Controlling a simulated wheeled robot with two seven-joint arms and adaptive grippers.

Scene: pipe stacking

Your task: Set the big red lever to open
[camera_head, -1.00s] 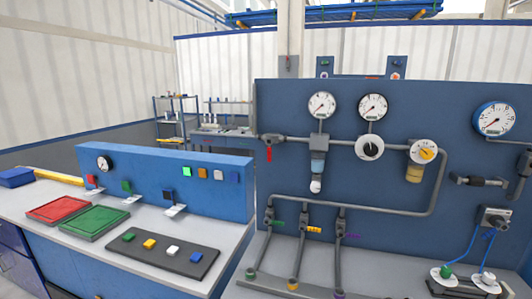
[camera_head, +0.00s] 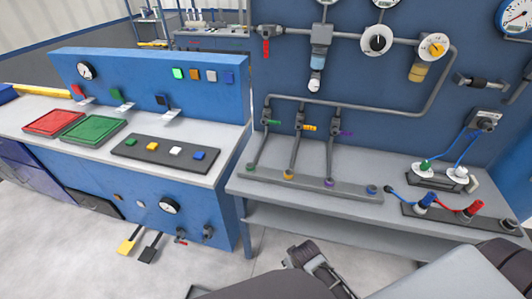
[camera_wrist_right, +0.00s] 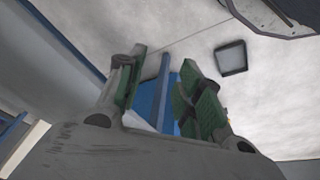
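The big red lever (camera_head: 266,48) hangs straight down from a valve at the left end of the upper grey pipe (camera_head: 345,36). It is on the tall blue panel, near the panel's left edge. My right gripper (camera_wrist_right: 163,70) is open in the wrist view, with nothing between its green-padded fingers. A grey gripper (camera_head: 308,256) shows at the bottom of the head view, low in front of the bench and well away from the lever. I cannot tell for certain which arm it belongs to. No other gripper is visible in the head view.
The right bench (camera_head: 255,183) carries pipes with small valves, plugs and cables. The lower blue console (camera_head: 140,80) on the left holds red and green trays and coloured buttons. Pedals (camera_head: 128,246) stick out low on its front. The floor (camera_head: 265,262) between is clear.

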